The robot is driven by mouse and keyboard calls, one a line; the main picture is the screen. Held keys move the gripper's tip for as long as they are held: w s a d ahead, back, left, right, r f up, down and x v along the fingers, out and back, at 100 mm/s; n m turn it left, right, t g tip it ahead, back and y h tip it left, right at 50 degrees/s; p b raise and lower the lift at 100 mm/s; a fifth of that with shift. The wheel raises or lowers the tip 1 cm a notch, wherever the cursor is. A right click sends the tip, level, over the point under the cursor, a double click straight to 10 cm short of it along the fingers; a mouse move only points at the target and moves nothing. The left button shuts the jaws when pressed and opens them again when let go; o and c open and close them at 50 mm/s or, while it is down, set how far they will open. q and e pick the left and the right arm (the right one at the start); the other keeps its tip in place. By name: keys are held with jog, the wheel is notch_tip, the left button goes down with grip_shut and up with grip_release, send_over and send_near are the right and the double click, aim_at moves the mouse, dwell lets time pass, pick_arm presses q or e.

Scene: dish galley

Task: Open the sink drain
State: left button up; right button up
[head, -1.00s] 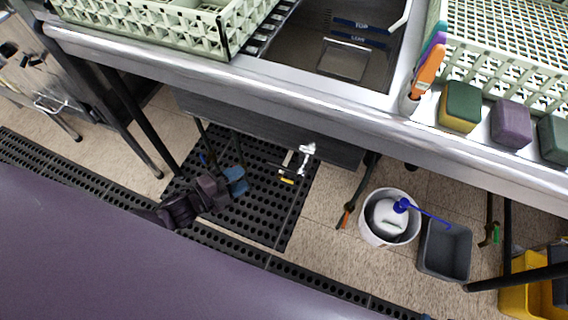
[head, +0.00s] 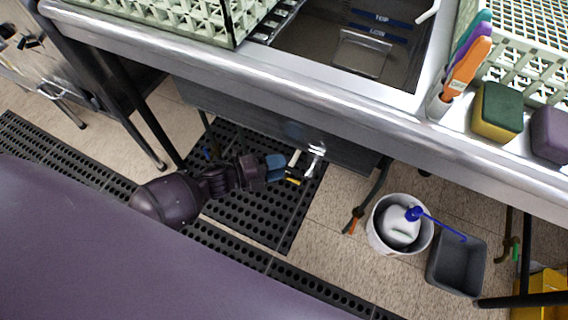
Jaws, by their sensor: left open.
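The sink drain valve (head: 316,150) is a shiny metal fitting below the sink's front. A pale bar (head: 294,158) and a yellow-tipped piece (head: 293,181) show at its left side. My left gripper (head: 281,168), with blue fingers, is open under the sink, right beside these pieces on their left. I cannot tell whether it touches them or has them between its fingers. The sink basin (head: 375,72) is above, with blue marking strips on its wall. My right gripper is not in view.
The steel counter edge (head: 260,85) runs above my left arm. A white bucket (head: 377,240) with a jug and a grey bin (head: 437,275) stand on the floor to the right. A black perforated mat (head: 255,225) lies below. Sponges (head: 496,110) sit on the counter.

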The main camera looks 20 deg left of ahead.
pick_arm(q)
jog(key=shift+x, duration=0.95)
grip_shut()
